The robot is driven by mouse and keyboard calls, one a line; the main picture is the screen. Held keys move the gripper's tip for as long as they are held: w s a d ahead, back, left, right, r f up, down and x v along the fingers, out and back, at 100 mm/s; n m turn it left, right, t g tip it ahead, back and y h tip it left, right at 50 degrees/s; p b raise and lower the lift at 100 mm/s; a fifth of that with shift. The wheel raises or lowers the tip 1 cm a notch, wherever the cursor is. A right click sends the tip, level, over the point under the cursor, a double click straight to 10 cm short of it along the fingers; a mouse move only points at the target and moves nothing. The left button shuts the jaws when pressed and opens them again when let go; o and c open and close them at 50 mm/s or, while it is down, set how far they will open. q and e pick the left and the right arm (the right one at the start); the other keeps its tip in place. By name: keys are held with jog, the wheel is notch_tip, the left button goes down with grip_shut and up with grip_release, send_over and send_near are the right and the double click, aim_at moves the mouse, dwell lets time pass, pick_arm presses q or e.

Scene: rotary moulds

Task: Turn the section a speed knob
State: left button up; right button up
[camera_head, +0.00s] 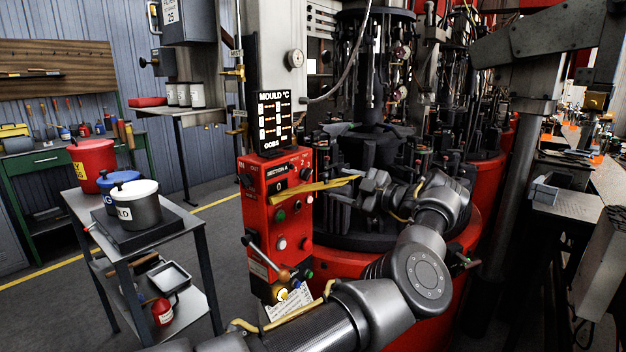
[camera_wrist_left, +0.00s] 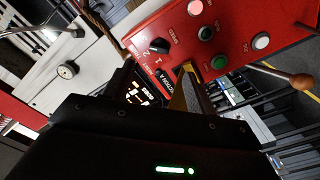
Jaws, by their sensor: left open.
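The red section A control box (camera_head: 277,225) stands left of the machine, with SECTION A lettering near its top. The black speed knob (camera_wrist_left: 159,46) sits on its face in the left wrist view, beside the marks 1 and 2 and the word SPEED. My left arm comes in from the bottom and bends back to the box. My left gripper (camera_head: 290,190) is open, its yellow finger across the upper front of the box. In the left wrist view the finger (camera_wrist_left: 188,88) is beside the knob, apart from it in the picture. My right gripper is not in view.
The MOULD display (camera_head: 274,122) stands on the box. Green, red and white buttons and a lever with a wooden ball (camera_head: 284,274) lie below on its face. A grey cart (camera_head: 194,222) with pots stands at left. The red rotary machine (camera_head: 470,225) is close at right.

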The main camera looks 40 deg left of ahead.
aim_at(306, 174)
pick_arm(q)
jog(key=a+p, duration=0.5)
jog(key=a, duration=0.5)
jog(key=shift+a, duration=0.4)
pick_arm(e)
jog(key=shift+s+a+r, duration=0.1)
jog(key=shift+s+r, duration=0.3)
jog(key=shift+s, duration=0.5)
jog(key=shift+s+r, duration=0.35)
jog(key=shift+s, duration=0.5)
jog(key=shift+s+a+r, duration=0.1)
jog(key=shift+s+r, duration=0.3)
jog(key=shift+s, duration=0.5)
pick_arm(q)
jog(key=shift+c, duration=0.5)
